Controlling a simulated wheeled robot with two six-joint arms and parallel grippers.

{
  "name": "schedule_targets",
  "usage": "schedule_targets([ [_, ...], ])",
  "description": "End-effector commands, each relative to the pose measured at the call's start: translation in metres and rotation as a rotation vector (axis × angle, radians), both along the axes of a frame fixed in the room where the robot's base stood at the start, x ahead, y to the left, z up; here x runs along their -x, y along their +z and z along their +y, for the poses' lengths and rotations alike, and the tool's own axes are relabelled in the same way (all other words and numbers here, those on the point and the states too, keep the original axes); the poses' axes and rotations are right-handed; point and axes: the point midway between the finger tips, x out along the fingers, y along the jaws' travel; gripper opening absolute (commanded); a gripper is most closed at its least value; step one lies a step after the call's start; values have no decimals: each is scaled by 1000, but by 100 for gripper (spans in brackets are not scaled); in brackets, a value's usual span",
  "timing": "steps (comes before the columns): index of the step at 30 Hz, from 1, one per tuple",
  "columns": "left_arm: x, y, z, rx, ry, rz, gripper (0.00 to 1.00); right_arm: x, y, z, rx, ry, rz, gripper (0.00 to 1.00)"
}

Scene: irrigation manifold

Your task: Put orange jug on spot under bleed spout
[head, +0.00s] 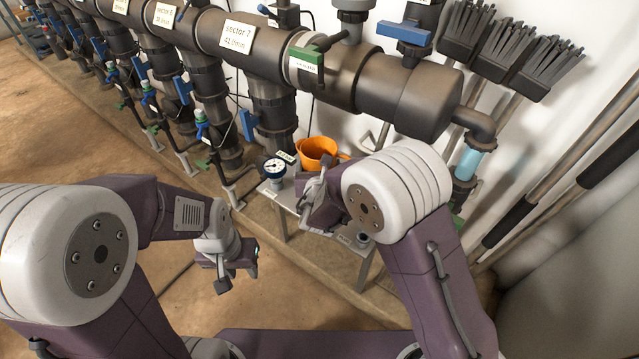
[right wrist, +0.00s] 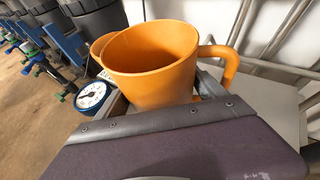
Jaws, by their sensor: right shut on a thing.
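The orange jug (head: 316,150) is in the head view behind my right gripper (head: 318,190), at the back of a small grey bench (head: 285,202). In the right wrist view the jug (right wrist: 150,70) stands roughly upright, open top up, its handle to the right. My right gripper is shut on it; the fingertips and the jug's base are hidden. A downturned pipe with a light-blue clear section (head: 468,162), perhaps the bleed spout, hangs at the manifold's right end. The spot under it is hidden by my right arm. My left gripper (head: 230,276) hangs left of the bench, apparently empty.
A round gauge (head: 274,167) stands on the bench left of the jug; it shows in the right wrist view (right wrist: 91,95) too. The thick manifold (head: 330,75) runs above. Brushes (head: 505,50) and long poles (head: 560,150) are at the right wall. Open floor lies left.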

Motion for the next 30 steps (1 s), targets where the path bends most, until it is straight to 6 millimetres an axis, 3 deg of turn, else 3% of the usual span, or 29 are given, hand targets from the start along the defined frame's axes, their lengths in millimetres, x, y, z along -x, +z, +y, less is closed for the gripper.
schedule_targets([
  [7,0,-5,0,0,0,0,36,-10,-8,0,1,1,-1,36],
  [14,0,-30,0,0,0,0,36,-10,-48,-1,2,1,1,36],
  [25,0,-32,0,0,0,0,36,-10,-49,0,0,0,-1,36],
  [26,0,-30,0,0,0,0,36,-9,-48,0,0,0,-1,89],
  [27,0,-30,0,0,0,0,36,-9,-47,0,0,0,0,100],
  [30,0,-30,0,0,0,0,36,-9,-47,-1,0,0,0,100],
])
